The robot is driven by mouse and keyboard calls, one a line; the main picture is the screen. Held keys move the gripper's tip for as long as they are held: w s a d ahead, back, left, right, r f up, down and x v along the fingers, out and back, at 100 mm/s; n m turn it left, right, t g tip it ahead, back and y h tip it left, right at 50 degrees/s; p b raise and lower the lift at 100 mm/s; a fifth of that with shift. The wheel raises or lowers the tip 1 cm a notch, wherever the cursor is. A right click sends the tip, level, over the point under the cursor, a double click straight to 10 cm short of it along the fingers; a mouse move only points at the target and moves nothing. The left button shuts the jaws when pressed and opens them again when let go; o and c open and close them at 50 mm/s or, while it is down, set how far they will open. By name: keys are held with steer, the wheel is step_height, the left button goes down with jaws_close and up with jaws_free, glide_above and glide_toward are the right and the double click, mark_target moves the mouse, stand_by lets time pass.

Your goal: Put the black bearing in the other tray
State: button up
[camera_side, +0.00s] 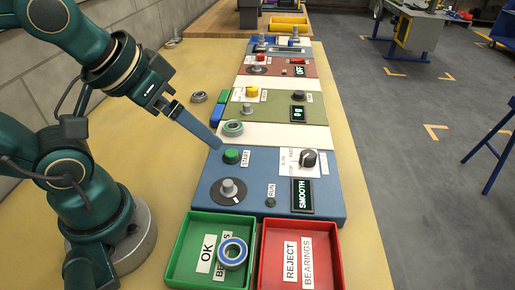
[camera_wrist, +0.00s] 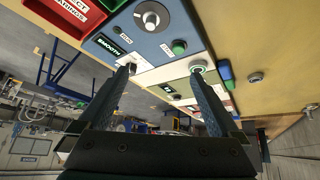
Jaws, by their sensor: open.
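The green OK tray (camera_side: 180,262) and the red REJECT tray (camera_side: 329,268) stand side by side at the front; the red one also shows in the wrist view (camera_wrist: 45,14). A bearing with a blue ring (camera_side: 232,253) lies in the green tray. A green-ringed bearing (camera_side: 233,128) lies on the white strip behind the blue panel. A grey bearing with a dark ring (camera_side: 199,97) lies on the table further back; it also shows in the wrist view (camera_wrist: 255,77). My gripper (camera_side: 217,145) is open and empty, above the blue panel's back left corner, apart from every bearing.
The blue panel (camera_side: 262,206) carries a spindle (camera_side: 228,189), a green START button (camera_side: 231,156), a dark knob (camera_side: 308,158) and a display reading SMOOTH (camera_side: 302,195). More panels with knobs stand behind it. The table's right side (camera_side: 368,240) is clear.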

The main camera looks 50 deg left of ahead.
steer(key=w+a+r+n+t+y, duration=0.1)
steer(key=w+a+r+n+y, duration=0.15)
steer(key=w+a, duration=0.6)
steer(key=w+a+r+n+t+y, duration=0.1)
steer(key=w+a+r+n+y, duration=0.2)
steer(key=w+a, duration=0.6)
steer(key=n+g, duration=0.4)
steer(key=n, duration=0.1)
glide_toward(198, 93)
steer(key=f, duration=0.1)
steer(key=d+f+y, duration=0.1)
steer(key=shift+w+f+m, duration=0.25)
steer(key=shift+w, duration=0.1)
steer(key=shift+a+f, duration=0.15)
steer(key=shift+a, duration=0.1)
steer(key=shift+x, duration=2.35)
